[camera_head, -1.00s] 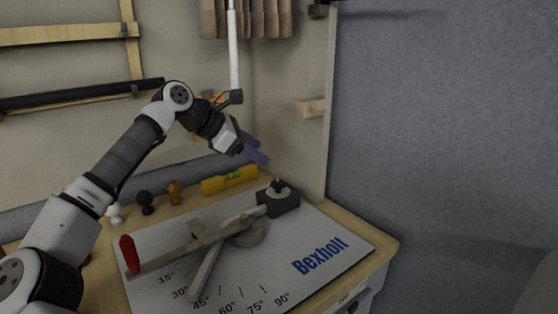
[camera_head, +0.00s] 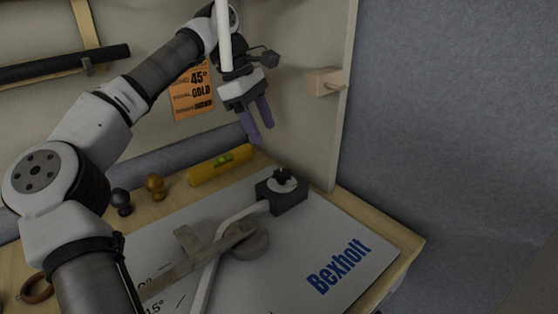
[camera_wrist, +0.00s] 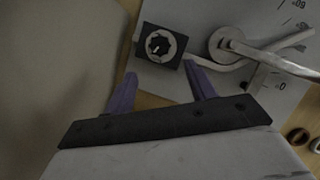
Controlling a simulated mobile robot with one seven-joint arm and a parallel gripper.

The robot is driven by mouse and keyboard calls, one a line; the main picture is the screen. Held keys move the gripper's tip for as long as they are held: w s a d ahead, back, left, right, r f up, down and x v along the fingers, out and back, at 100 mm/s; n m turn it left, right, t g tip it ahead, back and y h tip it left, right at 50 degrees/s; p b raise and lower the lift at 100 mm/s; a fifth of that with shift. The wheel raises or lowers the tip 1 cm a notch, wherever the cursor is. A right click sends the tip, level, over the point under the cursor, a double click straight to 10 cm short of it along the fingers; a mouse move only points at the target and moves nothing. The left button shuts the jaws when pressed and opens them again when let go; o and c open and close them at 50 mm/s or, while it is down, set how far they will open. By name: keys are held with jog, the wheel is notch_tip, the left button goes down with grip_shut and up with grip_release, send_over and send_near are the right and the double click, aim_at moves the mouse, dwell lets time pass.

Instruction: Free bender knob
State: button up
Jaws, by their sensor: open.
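The knob (camera_wrist: 158,44) also shows in the wrist view, just beyond the fingertips. My gripper (camera_head: 260,137) is open and empty, with purple fingers pointing down, above and a little left of the block and apart from it. In the wrist view my gripper's fingers (camera_wrist: 160,78) stand apart on either side below the block. A pale rod (camera_head: 235,216) runs from the block past the round former (camera_head: 251,241).
The bender's grey lever (camera_head: 193,268) lies across the white Bexholt plate (camera_head: 345,236). A yellow level (camera_head: 220,165) and two small round-headed knobs (camera_head: 121,201) lie behind it. An orange card (camera_head: 191,92) hangs on the back wall. A side panel (camera_head: 338,120) stands close at right.

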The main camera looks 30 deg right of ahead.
aim_at(282, 172)
jog(key=x, duration=1)
jog(key=c, duration=1)
jog(key=n, duration=0.1)
jog(key=n+b, duration=0.1)
jog(key=shift+s+a+f+n+t+h, duration=0.1)
jog(key=shift+f+n+t+h, duration=0.05)
jog(key=shift+n+t+h, duration=0.15)
jog(key=shift+n+t+b, duration=0.3)
jog(key=shift+n+b, duration=0.15)
jog(key=shift+n, duration=0.45)
jog(key=shift+h, duration=0.3)
jog(key=o, duration=1)
